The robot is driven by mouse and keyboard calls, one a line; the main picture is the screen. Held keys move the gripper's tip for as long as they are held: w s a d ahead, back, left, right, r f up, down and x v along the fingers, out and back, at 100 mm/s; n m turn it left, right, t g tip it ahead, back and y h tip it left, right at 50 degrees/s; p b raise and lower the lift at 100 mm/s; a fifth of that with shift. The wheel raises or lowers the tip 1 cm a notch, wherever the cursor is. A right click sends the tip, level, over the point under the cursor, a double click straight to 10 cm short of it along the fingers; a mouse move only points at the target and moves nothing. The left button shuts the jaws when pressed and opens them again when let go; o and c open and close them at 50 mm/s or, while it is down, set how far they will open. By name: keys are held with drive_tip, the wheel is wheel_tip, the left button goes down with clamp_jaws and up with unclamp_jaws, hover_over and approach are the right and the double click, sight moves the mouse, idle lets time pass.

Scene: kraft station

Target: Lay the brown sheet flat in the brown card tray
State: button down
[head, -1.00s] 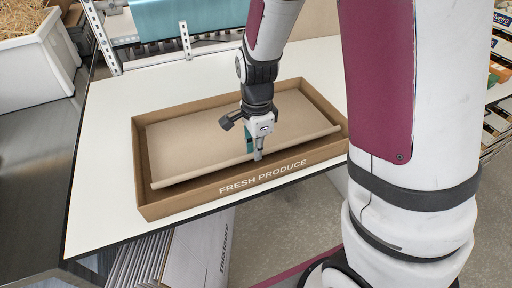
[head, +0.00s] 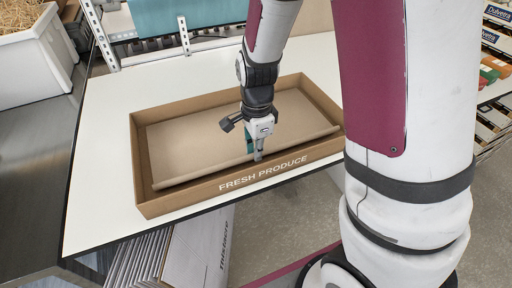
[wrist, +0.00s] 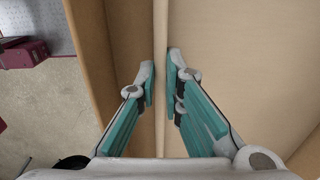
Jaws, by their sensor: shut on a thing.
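The brown card tray (head: 170,204), marked FRESH PRODUCE on its near wall, stands on the white table. The brown sheet (head: 195,137) lies inside it and covers most of the floor. Its near edge is curled or raised in a long ridge just inside the near wall. My gripper (head: 257,157) points down over the middle of that edge and is shut on it. In the wrist view my gripper (wrist: 160,75) has one finger on each side of the sheet's edge (wrist: 160,25), with the tray wall (wrist: 90,40) to the left. Part of the sheet is hidden behind my gripper.
The white tabletop (head: 100,130) is clear left of the tray. A white bin of straw-like filling (head: 35,65) stands at the upper left. A metal rack with a teal thing (head: 185,15) is behind. Flat card (head: 195,250) stands below the table's near edge.

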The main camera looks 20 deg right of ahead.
drive_tip(key=shift+f, duration=0.2)
drive_tip(key=c, duration=1.6)
unclamp_jaws()
drive_tip(key=shift+c, duration=0.2)
wheel_tip(320, 180, up, 12)
drive_tip(key=s+r+n+t, duration=0.5)
drive_tip(key=s+r+n, duration=0.7)
drive_tip(key=s+n, duration=0.3)
drive_tip(key=shift+s+n, duration=0.3)
drive_tip(key=shift+n, duration=1.2)
